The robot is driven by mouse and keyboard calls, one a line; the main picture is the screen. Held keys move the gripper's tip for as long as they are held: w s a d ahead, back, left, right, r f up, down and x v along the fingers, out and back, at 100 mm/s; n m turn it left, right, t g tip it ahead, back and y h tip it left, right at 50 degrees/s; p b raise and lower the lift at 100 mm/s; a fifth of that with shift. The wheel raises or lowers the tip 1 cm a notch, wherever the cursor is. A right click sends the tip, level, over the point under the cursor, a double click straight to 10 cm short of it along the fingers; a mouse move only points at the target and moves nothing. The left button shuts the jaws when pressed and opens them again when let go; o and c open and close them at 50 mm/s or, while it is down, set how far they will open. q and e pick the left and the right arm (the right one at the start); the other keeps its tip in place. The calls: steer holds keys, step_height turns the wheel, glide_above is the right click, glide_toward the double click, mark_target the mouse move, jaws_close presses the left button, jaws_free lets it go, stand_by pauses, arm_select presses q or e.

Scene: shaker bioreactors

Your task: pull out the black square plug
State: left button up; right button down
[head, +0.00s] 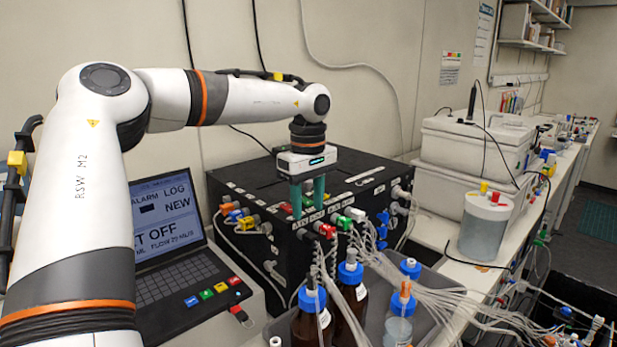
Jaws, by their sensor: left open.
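A black box (250,182), the bioreactor unit, stands on the bench with coloured plugs and tubing along its front and sides. My left gripper (308,206) points down over the box's front top edge, with its green fingers apart. Red and green plugs (286,207) sit close beside and behind the fingers. I cannot pick out the black square plug for certain against the black box. The fingers cover part of the plug row, and I cannot tell whether they touch anything. My right gripper is not in view.
Brown bottles with blue caps (350,290) and a clear bottle (398,325) stand in front amid white tubing. A laptop (170,235) is at the left. White bins (470,160) and a lidded jar (486,228) stand at the right.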

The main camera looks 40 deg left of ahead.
mark_target(314, 236)
arm_select(q)
steer(key=f, duration=0.4)
steer(key=shift+w+a+f+p, duration=0.1)
steer(key=shift+w+f+p, duration=0.1)
steer(key=shift+f+p, duration=0.15)
steer(key=shift+f, duration=0.75)
jaws_close()
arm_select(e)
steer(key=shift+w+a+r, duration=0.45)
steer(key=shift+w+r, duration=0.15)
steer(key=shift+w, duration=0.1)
arm_select(q)
steer(key=shift+d, duration=0.2)
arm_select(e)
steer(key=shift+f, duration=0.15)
arm_select(q)
steer(key=shift+s+d, duration=0.1)
steer(key=shift+d, duration=0.45)
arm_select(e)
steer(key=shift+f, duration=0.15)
arm_select(q)
steer(key=shift+d+b, duration=0.1)
steer(key=shift+b, duration=0.2)
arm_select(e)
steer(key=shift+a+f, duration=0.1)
arm_select(q)
steer(key=shift+d, duration=0.5)
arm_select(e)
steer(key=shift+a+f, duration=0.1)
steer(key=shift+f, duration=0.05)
